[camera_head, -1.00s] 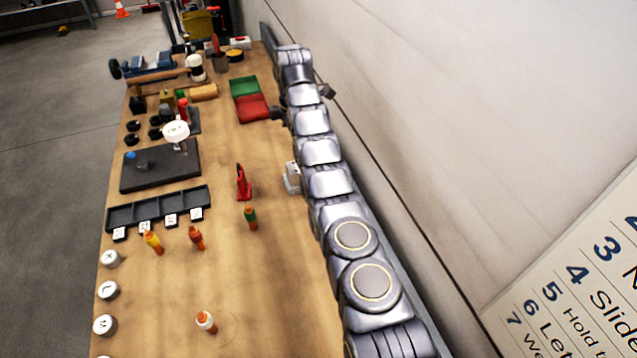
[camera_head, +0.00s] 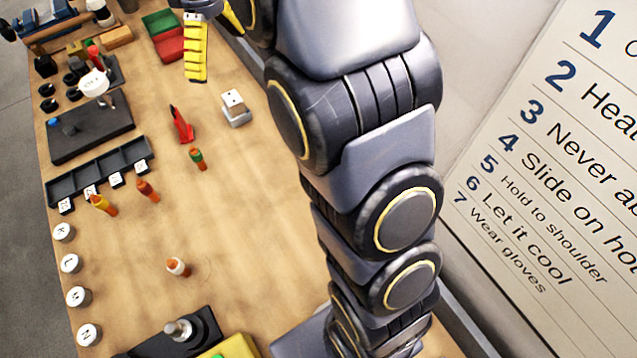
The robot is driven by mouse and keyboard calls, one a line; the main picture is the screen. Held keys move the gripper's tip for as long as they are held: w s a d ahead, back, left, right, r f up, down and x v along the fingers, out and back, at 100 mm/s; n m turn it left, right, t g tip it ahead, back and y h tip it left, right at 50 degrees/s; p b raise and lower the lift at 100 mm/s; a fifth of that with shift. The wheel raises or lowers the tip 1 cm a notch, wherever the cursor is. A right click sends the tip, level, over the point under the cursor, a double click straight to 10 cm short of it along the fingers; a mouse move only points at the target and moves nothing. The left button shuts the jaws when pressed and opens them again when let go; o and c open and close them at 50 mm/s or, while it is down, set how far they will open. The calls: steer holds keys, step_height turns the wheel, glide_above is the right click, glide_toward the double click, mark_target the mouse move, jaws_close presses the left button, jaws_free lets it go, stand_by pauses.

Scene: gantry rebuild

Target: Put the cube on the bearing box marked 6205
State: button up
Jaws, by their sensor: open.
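No cube can be picked out with certainty. A small white and grey block (camera_head: 235,108) with dark marks on top stands on the bench right of the red stand. A small blue piece (camera_head: 54,122) lies on the dark slab, its shape too small to tell. No marking 6205 can be read, so I cannot tell which thing is the bearing box. My gripper (camera_head: 218,55) has yellow ribbed fingers, spread apart and empty, at the top of the view left of my arm. One finger reaches down near the red bin, above the white and grey block in the picture.
A red bin (camera_head: 170,46) and green bin (camera_head: 160,21) stand at the back. A dark compartment tray (camera_head: 100,172), a red stand (camera_head: 181,125) and several orange-capped bottles stand on the left. A dark device (camera_head: 180,333) stands in front.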

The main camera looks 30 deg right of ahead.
steer(key=s+f+m, duration=0.1)
steer(key=s+m, duration=0.3)
steer(key=s, duration=1)
steer(key=s+a+f+m, duration=0.1)
steer(key=s+f+m, duration=0.1)
steer(key=s, duration=1.2)
steer(key=shift+a+m+g, duration=0.2)
steer(key=shift+m+g, duration=0.1)
steer(key=shift+m, duration=0.6)
